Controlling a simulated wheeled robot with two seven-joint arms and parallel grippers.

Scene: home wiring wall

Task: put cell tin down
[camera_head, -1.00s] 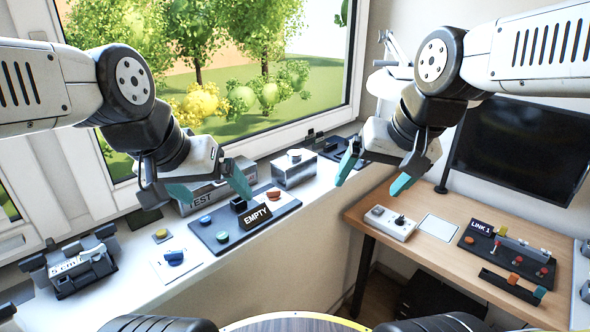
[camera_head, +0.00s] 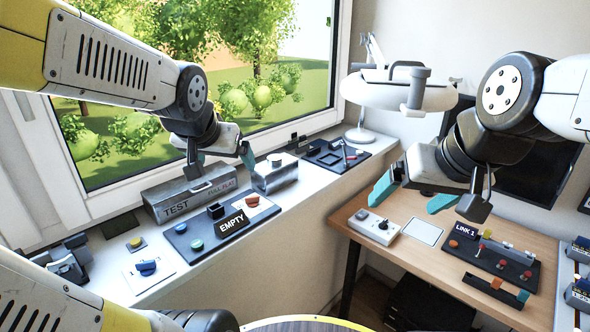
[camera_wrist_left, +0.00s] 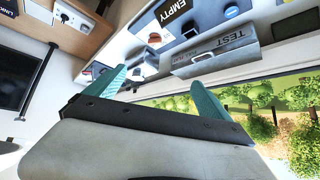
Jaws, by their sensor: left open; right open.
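A silver metal tin (camera_head: 276,176) with a small knob on top stands on the window sill; I take it for the cell tin. In the left wrist view a pale box (camera_wrist_left: 146,64), likely the same tin, is beside one finger. My left gripper (camera_head: 221,161) is open with nothing seen between its fingers. It hangs over the sill, its right finger just left of the tin; I cannot tell whether they touch. My right gripper (camera_head: 412,197) is open and empty, high in front of the desk.
A grey TEST case (camera_head: 185,196) lies left of the tin. A dark panel with an EMPTY sign (camera_head: 232,222) is in front. A dark tray (camera_head: 335,155) is further along the sill. The desk (camera_head: 395,262) holds a switch box (camera_head: 376,227) and a LINK 1 board (camera_head: 495,258).

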